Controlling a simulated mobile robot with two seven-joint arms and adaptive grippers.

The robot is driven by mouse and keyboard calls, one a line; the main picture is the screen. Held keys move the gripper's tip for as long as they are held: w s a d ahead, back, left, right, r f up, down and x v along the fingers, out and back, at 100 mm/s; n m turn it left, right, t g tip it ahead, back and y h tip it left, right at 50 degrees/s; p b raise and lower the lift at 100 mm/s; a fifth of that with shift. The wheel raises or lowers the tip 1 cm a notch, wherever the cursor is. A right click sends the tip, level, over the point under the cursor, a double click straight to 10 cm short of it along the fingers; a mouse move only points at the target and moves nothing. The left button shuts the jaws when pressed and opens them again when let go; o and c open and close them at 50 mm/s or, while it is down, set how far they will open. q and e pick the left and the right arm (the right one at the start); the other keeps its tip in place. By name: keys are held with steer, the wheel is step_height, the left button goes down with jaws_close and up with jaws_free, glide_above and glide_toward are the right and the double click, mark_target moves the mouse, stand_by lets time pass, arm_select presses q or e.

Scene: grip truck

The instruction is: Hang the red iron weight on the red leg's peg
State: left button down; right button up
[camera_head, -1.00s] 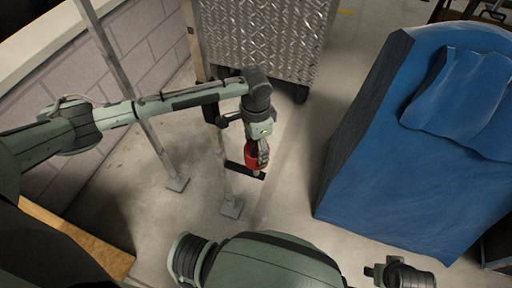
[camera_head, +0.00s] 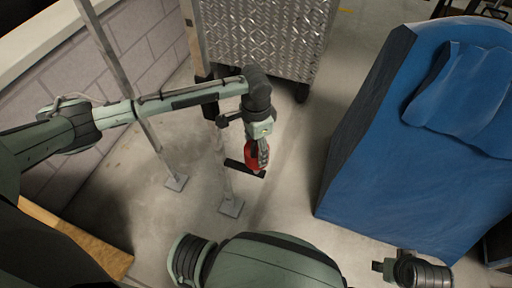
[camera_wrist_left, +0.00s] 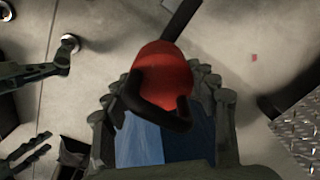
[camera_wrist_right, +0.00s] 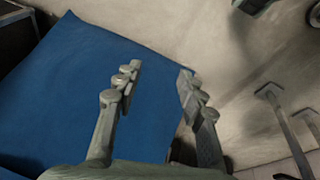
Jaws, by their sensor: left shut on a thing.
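The red iron weight (camera_head: 251,158) hangs from my left gripper (camera_head: 263,157) in the head view, above the floor. In the left wrist view it shows as a red body (camera_wrist_left: 166,72) with a black handle loop, between the fingers of my left gripper (camera_wrist_left: 162,100), which is shut on it. A dark bar (camera_head: 236,165) lies beside the weight, near an upright metal leg (camera_head: 228,188) with a square foot. Whether the bar is that leg's peg, and whether the weight touches it, I cannot tell. My right gripper (camera_wrist_right: 158,82) is open and empty.
A second metal leg (camera_head: 158,150) stands to the left, near a block wall (camera_head: 140,45). A diamond-plate metal box (camera_head: 265,35) stands behind. A large blue-covered block (camera_head: 400,170) fills the right side. Bare floor (camera_head: 290,180) lies between.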

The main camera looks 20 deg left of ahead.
mark_target(256, 149)
arm_select(q)
steer(key=shift+w+f+b, duration=0.1)
steer(key=shift+f+b, duration=0.5)
steer(key=shift+b, duration=0.4)
steer(key=shift+f+b, duration=0.5)
steer(key=shift+b, duration=0.1)
steer(key=shift+f+b, duration=0.65)
steer(key=shift+b, duration=0.2)
steer(key=shift+f, duration=0.8)
arm_select(e)
step_height(256, 149, up, 11)
steer(key=a+t, duration=0.1)
steer(key=t, duration=0.1)
arm_select(q)
steer(key=shift+f, duration=0.15)
arm_select(e)
steer(key=shift+a+f, duration=0.1)
steer(key=shift+a, duration=0.05)
arm_select(q)
steer(key=shift+f+p, duration=0.3)
steer(key=shift+p, duration=0.1)
arm_select(e)
steer(key=shift+r, duration=0.4)
arm_select(q)
steer(key=c, duration=0.5)
jaws_free()
steer(key=shift+o, duration=0.4)
